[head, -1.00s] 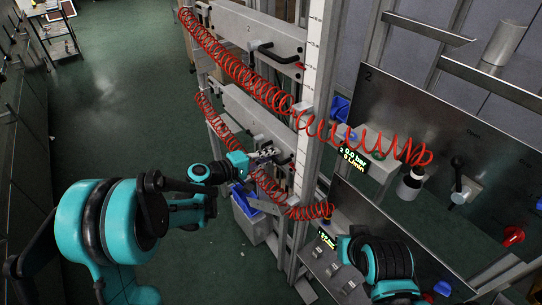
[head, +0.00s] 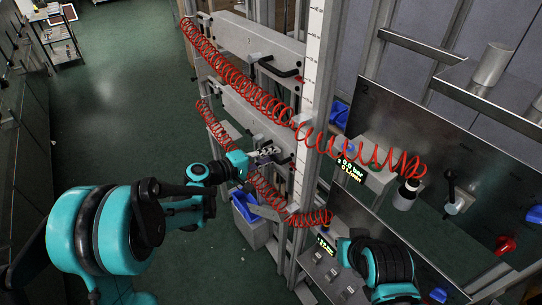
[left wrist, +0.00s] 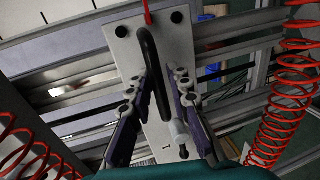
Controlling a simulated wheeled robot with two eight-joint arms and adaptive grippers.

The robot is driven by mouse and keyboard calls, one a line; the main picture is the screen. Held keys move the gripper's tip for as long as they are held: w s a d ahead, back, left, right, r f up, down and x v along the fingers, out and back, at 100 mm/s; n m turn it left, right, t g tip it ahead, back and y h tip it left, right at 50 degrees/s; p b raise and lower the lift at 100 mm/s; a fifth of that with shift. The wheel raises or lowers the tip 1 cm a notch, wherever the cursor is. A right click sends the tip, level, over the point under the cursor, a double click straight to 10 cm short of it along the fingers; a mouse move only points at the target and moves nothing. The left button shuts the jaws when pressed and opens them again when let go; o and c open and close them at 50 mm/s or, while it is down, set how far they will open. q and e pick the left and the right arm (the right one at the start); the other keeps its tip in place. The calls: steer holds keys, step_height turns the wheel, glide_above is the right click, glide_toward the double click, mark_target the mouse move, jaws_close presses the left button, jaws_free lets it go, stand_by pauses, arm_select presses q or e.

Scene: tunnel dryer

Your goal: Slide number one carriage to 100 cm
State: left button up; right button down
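The number one carriage is the lower grey plate (head: 252,112) on the frame in the head view. In the left wrist view its pale plate (left wrist: 122,38) carries a "1" and a black bar handle (left wrist: 148,52). My left gripper (head: 266,156) is at this handle in the head view. In the left wrist view its fingers (left wrist: 158,118) stand apart, one on each side of the handle, with gaps visible. A vertical scale strip (head: 315,45) runs up the post; its figures are too small to read. My right gripper is out of view.
The upper carriage (head: 235,32) marked 2 sits above. Red coiled hoses (head: 235,75) hang close to the left arm. A steel panel (head: 440,150) with valves and displays stands at right. A grey bin (head: 254,231) with blue contents is below. Green floor is clear at left.

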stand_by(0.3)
arm_select(q)
steer(key=v, duration=1.2)
steer(key=shift+s, duration=0.1)
steer(key=s+a+f+m+y, duration=0.1)
steer(key=s+a+m+y, duration=0.1)
steer(key=s+y, duration=0.2)
steer(key=s+a+f+m+g+y, duration=0.1)
steer(key=s+a+f+m+y, duration=0.1)
steer(key=s, duration=0.8)
steer(key=s+a+f+m+g+y, duration=0.1)
steer(key=s+a+f+m+y, duration=0.1)
steer(key=s+y, duration=0.4)
steer(key=shift+s+a+f+m+y, duration=0.15)
steer(key=shift+s+a+m, duration=0.15)
steer(key=shift+a, duration=0.25)
steer(key=shift+s+a+r+m+y, duration=0.15)
steer(key=shift+s+a+m, duration=0.2)
steer(key=shift+a, duration=0.2)
steer(key=shift+f, duration=0.1)
